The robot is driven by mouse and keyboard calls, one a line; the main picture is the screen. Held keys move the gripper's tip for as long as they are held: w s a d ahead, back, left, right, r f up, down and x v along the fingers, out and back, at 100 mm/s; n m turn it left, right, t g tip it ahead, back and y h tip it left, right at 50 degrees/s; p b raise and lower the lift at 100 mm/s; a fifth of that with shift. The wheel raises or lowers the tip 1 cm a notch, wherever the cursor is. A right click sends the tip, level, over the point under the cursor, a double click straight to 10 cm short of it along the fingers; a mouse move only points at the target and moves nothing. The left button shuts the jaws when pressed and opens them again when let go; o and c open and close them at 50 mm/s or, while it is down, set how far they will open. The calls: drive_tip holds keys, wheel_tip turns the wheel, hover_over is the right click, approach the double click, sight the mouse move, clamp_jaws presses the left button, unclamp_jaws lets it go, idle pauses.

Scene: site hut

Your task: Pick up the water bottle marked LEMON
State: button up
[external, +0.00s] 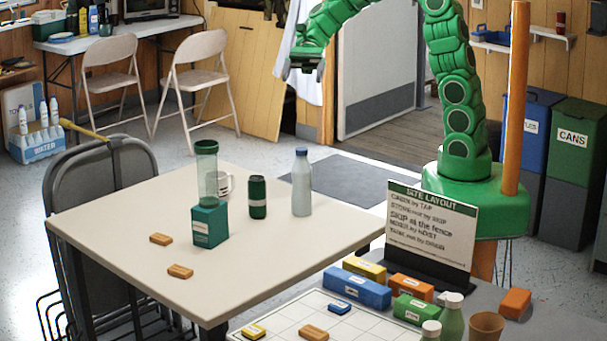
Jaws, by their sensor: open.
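My gripper (305,72) is open and empty, raised above and behind the white table's far edge. A pale bottle with a blue cap (301,186) stands upright on the table; I see no readable label on it. A crate (38,145) marked WATER holds several white bottles on the floor at far left. I cannot read LEMON on anything.
A white mug (225,186) and two small wooden blocks (180,271) are on the white table (150,215). A sign (432,226), coloured blocks and bottles crowd the front right surface. Folding chairs (195,80) stand behind. The table's front right part is clear.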

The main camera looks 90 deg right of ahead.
approach(300, 183)
drive_tip(key=shift+x, duration=4.45)
drive_tip(key=c, duration=1.4)
